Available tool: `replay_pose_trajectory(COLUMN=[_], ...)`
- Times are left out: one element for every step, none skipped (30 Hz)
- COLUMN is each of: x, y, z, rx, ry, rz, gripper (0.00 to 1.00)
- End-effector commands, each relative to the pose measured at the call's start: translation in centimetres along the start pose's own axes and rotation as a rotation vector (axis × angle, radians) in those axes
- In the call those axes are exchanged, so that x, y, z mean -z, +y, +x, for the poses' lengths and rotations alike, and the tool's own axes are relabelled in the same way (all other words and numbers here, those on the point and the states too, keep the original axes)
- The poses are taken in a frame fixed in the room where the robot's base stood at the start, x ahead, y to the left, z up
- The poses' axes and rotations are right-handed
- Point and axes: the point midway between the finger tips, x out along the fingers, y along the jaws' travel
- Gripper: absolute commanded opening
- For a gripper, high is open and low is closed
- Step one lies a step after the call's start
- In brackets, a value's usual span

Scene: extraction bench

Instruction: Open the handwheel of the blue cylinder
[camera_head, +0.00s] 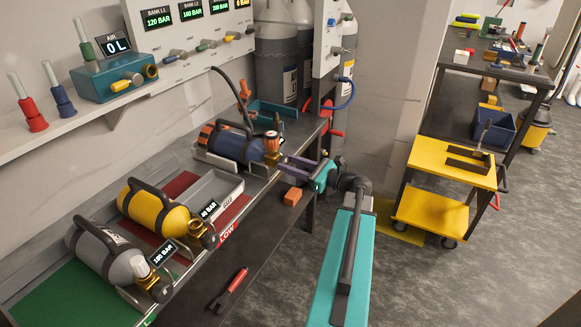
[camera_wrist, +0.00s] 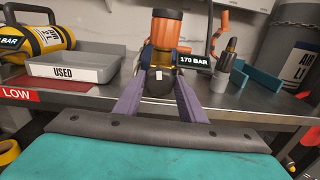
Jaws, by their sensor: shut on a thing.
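The blue cylinder (camera_head: 232,145) lies on its side at the far end of the bench, with orange at its ends and a black carry handle. Its valve (camera_head: 272,146) faces my arm; in the wrist view an orange cap (camera_wrist: 167,30) tops it, beside a display (camera_wrist: 194,61) reading 170 BAR. The dark, round handwheel (camera_wrist: 160,82), with a white mark, is between my gripper's purple fingers. My gripper (camera_head: 284,162) is shut on it; it also shows from behind in the wrist view (camera_wrist: 160,97). The cylinder body is mostly hidden in the wrist view.
A yellow cylinder (camera_head: 158,207) and a grey cylinder (camera_head: 101,250) lie nearer on the bench. A tray (camera_wrist: 72,72) marked USED is to the left. Teal holders (camera_wrist: 262,84) stand to the right. A yellow cart (camera_head: 428,165) stands right.

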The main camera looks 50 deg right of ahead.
Motion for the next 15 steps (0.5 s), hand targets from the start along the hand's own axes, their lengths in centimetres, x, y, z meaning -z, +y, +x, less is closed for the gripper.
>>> replay_pose_trajectory(x=[0.26, 0.27, 0.30, 0.33, 0.36, 0.39, 0.40, 0.40, 0.40, 0.40, 0.42, 0.45, 0.47, 0.48, 0.47], y=[0.04, 0.06, 0.07, 0.08, 0.10, 0.12, 0.13, 0.13, 0.15, 0.16, 0.17, 0.19, 0.20, 0.21, 0.22], z=[0.00, 0.00, 0.00, 0.00, 0.00, 0.00, 0.00, 0.00, 0.01, 0.01, 0.01, 0.01, 0.01, 0.01, 0.02], rx=[0.000, 0.000, 0.000, 0.000, 0.000, 0.000, 0.000, 0.000, 0.000, 0.000, 0.000, 0.000, 0.000, 0.000, -0.001], ry=[0.000, 0.000, 0.001, 0.001, 0.001, 0.001, 0.001, 0.001, 0.000, 0.000, 0.000, 0.000, 0.000, 0.000, 0.000], rz=[-0.037, -0.060, -0.092, -0.118, -0.145, -0.181, -0.208, -0.237, -0.275, -0.304, -0.333, -0.371, -0.399, -0.427, -0.466], gripper=[0.14, 0.14, 0.14, 0.14, 0.14, 0.14, 0.14, 0.14, 0.14, 0.14, 0.14, 0.14, 0.14, 0.14, 0.14])
